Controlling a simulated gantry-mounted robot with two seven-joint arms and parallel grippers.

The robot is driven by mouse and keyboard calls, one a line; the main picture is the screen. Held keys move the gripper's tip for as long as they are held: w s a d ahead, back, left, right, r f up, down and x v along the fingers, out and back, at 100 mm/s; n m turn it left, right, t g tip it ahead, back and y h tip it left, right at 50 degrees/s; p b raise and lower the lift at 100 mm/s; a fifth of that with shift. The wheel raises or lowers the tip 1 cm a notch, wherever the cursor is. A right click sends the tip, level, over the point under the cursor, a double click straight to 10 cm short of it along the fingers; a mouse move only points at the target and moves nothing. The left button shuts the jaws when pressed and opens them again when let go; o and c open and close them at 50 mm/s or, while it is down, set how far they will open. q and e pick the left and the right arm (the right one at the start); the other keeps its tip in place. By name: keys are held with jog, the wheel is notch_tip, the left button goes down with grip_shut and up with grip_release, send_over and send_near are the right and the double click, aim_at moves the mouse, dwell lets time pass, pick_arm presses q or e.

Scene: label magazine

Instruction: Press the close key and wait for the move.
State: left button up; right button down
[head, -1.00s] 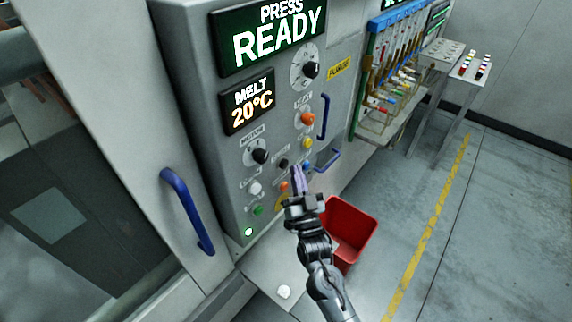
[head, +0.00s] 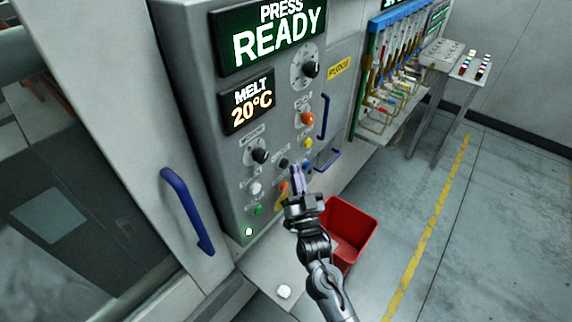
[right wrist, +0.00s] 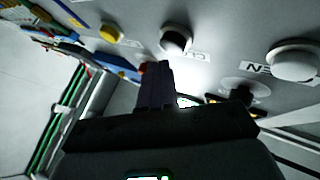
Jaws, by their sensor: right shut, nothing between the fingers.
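The grey control panel (head: 232,165) carries several coloured keys and knobs. Their labels are too small to read in the head view, so I cannot tell which is the close key. My right gripper (head: 297,172) is shut and empty, its purple-grey fingers pointing up at the lower panel, between a black key (head: 283,162) and a blue key (head: 307,167). In the right wrist view the fingertips (right wrist: 157,68) stand near a black key (right wrist: 175,40), with a white key (right wrist: 294,61) to the right, beside letters reading "EN". Contact cannot be told. My left gripper is out of view.
The display (head: 276,38) reads "PRESS READY"; another (head: 249,103) reads "MELT 20°C". A blue handle (head: 187,211) is at left, smaller blue handles at right.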

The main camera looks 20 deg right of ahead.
jog(key=shift+w+a, duration=0.25)
jog(key=shift+w, duration=0.1)
dwell(0.6)
